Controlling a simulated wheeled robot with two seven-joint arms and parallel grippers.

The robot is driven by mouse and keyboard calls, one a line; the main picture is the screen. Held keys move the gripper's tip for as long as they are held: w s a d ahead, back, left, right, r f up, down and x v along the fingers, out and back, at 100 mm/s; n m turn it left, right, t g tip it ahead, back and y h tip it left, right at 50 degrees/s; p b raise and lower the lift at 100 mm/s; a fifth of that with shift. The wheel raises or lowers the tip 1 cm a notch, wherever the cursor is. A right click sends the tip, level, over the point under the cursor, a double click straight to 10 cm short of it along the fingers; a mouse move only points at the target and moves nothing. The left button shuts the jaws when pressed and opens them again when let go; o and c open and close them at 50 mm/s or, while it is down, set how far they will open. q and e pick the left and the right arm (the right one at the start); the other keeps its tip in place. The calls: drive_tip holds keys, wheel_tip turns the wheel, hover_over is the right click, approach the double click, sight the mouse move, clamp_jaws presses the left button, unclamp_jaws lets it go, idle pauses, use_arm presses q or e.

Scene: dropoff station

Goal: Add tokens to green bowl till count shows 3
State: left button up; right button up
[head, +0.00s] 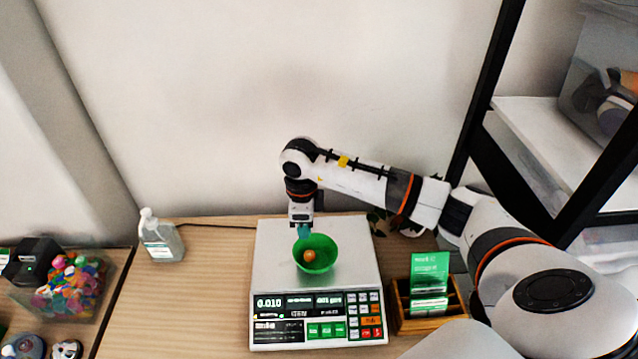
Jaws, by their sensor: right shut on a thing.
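The green bowl (315,266) stands on the pan of a counting scale (272,262). One orange token (309,256) lies in the bowl. My right gripper (304,227) points down over the bowl's back left rim. It is shut on a small teal token (304,232), partly hidden by the fingers. I cannot tell whether the teal token touches the rim. The scale's left display reads 0.010; the other readouts are too small to read surely. My left gripper is not in view.
A clear bin of colourful pieces (102,288) stands at the left, beside a dark device (33,262). A white bottle (161,238) stands at the back left. A wooden box with green cards (430,322) is right of the scale.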

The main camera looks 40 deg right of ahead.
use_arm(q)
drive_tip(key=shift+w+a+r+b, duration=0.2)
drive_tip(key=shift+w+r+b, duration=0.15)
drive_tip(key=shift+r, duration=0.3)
use_arm(e)
drive_tip(key=w+d+f+m, duration=0.1)
drive_tip(key=d+f+m, duration=0.3)
drive_tip(key=m, duration=0.4)
drive_tip(key=shift+w+d+f, duration=0.25)
drive_tip(key=shift+d+f, duration=0.15)
drive_tip(key=shift+f, duration=0.3)
drive_tip(key=o, duration=1)
drive_tip(key=shift+r, duration=0.1)
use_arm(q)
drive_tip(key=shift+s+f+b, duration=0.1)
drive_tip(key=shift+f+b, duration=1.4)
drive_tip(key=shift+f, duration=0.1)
use_arm(e)
drive_tip(key=shift+r, duration=6)
